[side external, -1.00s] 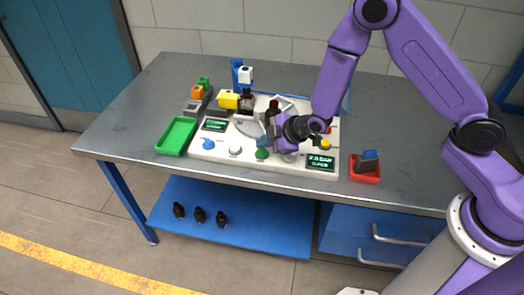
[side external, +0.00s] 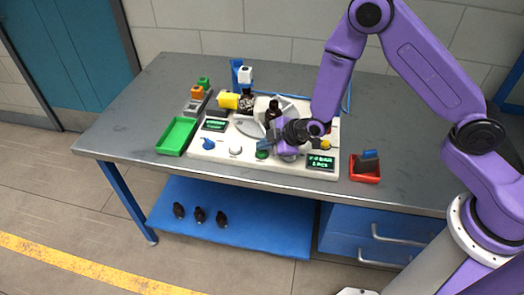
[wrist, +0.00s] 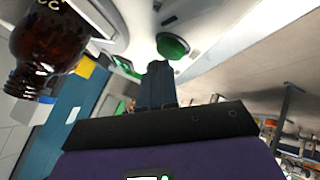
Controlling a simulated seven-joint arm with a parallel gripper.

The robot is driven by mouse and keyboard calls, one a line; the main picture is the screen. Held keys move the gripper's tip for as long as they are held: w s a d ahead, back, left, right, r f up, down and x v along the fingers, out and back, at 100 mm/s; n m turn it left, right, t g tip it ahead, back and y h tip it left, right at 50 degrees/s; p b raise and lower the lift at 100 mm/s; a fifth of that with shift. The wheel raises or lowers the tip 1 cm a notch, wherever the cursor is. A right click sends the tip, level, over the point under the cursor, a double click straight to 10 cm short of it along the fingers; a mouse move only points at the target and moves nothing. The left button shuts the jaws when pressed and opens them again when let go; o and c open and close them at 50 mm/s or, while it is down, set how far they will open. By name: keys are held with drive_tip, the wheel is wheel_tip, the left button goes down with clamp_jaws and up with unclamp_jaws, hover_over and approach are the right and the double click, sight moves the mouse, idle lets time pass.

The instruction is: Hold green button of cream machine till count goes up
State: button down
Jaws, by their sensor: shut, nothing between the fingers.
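The cream machine (side external: 215,154) lies on the workbench. Its green button (side external: 262,155) is on the front part, left of my gripper (side external: 271,149). In the wrist view the green button (wrist: 172,46) is a round dome just beyond the tips of my gripper (wrist: 158,66). The fingers are shut together with nothing between them. The tips are at or very close to the button; I cannot tell if they press it. The lit display (side external: 321,161) at the machine's right shows two lines of green text, too small to read surely. My gripper hides part of the machine.
Amber bottles (side external: 246,99) stand on the machine; one brown bottle (wrist: 48,45) is close in the wrist view. A blue knob (side external: 208,144), white knob (side external: 235,151) and yellow button (side external: 326,145) are nearby. A green tray (side external: 177,136) and red box (side external: 365,172) flank the machine.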

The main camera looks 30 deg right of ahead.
sight(265, 153)
drive_tip(key=shift+f, duration=0.45)
idle(1.6)
drive_tip(key=shift+r, duration=0.2)
idle(2.3)
drive_tip(key=shift+r, duration=0.75)
drive_tip(key=shift+r, duration=2.5)
